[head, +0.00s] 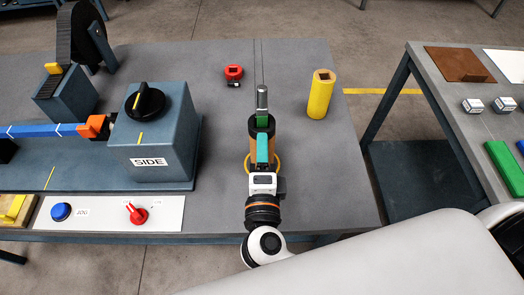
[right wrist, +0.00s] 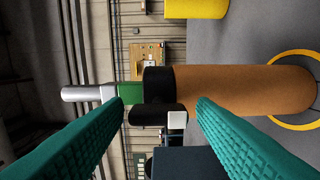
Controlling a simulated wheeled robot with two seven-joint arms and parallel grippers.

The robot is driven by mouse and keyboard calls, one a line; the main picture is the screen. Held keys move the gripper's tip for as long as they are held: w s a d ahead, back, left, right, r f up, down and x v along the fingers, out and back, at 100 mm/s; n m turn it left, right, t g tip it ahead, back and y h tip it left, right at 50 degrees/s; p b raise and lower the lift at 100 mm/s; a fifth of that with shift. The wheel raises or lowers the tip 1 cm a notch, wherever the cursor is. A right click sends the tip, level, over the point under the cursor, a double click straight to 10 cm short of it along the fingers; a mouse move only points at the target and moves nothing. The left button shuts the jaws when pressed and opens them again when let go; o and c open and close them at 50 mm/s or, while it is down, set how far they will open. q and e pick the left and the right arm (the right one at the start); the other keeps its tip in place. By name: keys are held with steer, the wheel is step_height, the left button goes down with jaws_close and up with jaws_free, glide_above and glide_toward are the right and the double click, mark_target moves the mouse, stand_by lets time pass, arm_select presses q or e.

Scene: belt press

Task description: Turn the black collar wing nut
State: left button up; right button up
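The black collar wing nut (right wrist: 158,84) sits around the upper part of an upright orange-brown post (right wrist: 240,90). A green band and a silver rod rise above the collar. In the head view the collar (head: 262,122) shows at the post's top, partly hidden by my right gripper (head: 262,140). In the right wrist view the teal fingers of my right gripper (right wrist: 160,107) are spread wide. The collar's wing appears between the fingertips, with a gap on each side. I cannot tell how deep the fingers reach. My left gripper is not in view.
A yellow cylinder (head: 320,94) stands right of the post, and a small red part (head: 233,72) lies behind. A blue-grey SIDE box (head: 158,130) with a black knob stands left. A panel (head: 108,214) holds a blue button and red switch. A second table (head: 440,75) is right.

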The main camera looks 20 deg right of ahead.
steer(key=shift+o, duration=0.4)
steer(key=shift+s, duration=0.1)
steer(key=b+v, duration=0.3)
steer(key=v, duration=0.9)
